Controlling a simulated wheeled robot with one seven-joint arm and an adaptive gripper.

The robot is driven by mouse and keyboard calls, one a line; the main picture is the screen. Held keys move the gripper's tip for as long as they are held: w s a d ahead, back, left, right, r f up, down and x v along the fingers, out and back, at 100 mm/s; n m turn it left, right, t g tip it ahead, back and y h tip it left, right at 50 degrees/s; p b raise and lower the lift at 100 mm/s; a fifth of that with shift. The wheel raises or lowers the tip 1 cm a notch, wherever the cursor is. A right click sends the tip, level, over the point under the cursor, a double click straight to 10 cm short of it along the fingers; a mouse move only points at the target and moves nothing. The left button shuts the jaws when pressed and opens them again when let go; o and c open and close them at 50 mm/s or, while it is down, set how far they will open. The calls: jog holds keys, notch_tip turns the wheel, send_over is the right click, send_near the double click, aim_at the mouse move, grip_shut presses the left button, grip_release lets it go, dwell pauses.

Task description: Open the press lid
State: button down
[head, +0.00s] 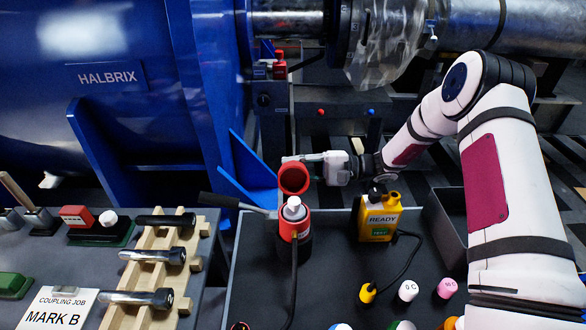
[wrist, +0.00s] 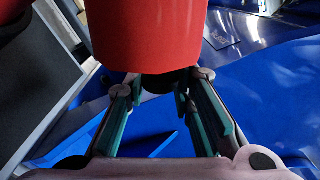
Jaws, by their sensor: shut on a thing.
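A red round cup-shaped part (head: 293,179), which looks like the press lid, is raised and tilted with its dark hollow side facing the head camera. It stands just behind a red cylindrical body with a white top (head: 304,224). A dark-handled lever (head: 222,202) sticks out left from there. My gripper (head: 303,161) reaches in from the right at the red part. In the wrist view the red part (wrist: 150,35) fills the top middle, and my gripper's fingers (wrist: 165,88) close on a small dark piece at its lower edge. Their exact contact is partly hidden.
A wooden rack (head: 190,262) with dark-handled tools is at left. The blue HALBRIX machine (head: 110,80) rises behind. A red-topped fitting (head: 279,68) is further back.

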jog(key=shift+d+r+n, duration=0.1)
jog(key=shift+r+n, duration=0.3)
jog(key=shift+s+r+p, duration=0.3)
jog(key=shift+r+p, duration=0.05)
jog(key=shift+r, duration=0.4)
jog(key=c, duration=1.4)
grip_release()
jog(key=shift+f, duration=0.1)
jog(key=d, duration=1.2)
